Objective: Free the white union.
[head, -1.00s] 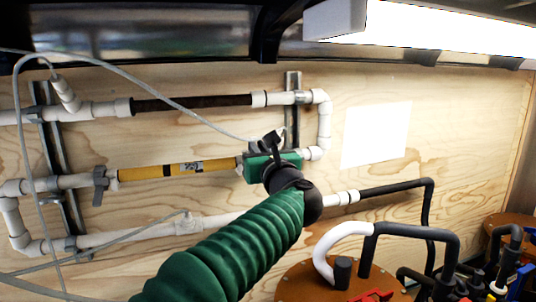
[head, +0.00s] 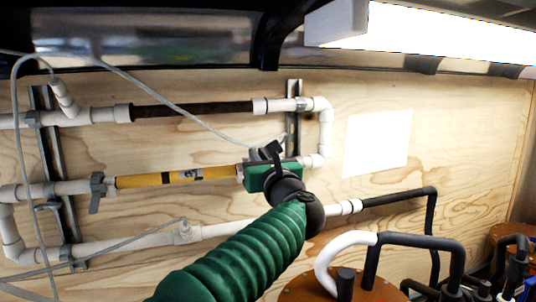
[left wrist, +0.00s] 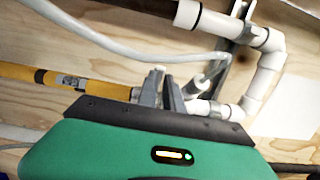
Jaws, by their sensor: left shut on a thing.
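The yellow filter tube (head: 180,177) lies in the middle pipe run on the plywood wall and also shows in the left wrist view (left wrist: 62,80). At its right end a white union (left wrist: 160,69) shows only as a small piece; the rest is hidden by my left gripper. My left gripper (head: 270,152) is at this joint, its green body in front of the pipe. In the left wrist view its dark fingers (left wrist: 172,92) are closed around the fitting there. White pipe (left wrist: 203,108) continues to the right of the fingers. My right gripper is out of view.
A grey-handled fitting (head: 97,190) sits at the tube's left end. A dark filter tube (head: 192,107) runs above and a white pipe (head: 130,245) below. A loose grey hose (head: 165,95) droops close to my gripper. Black pipes (head: 415,240) stand at lower right.

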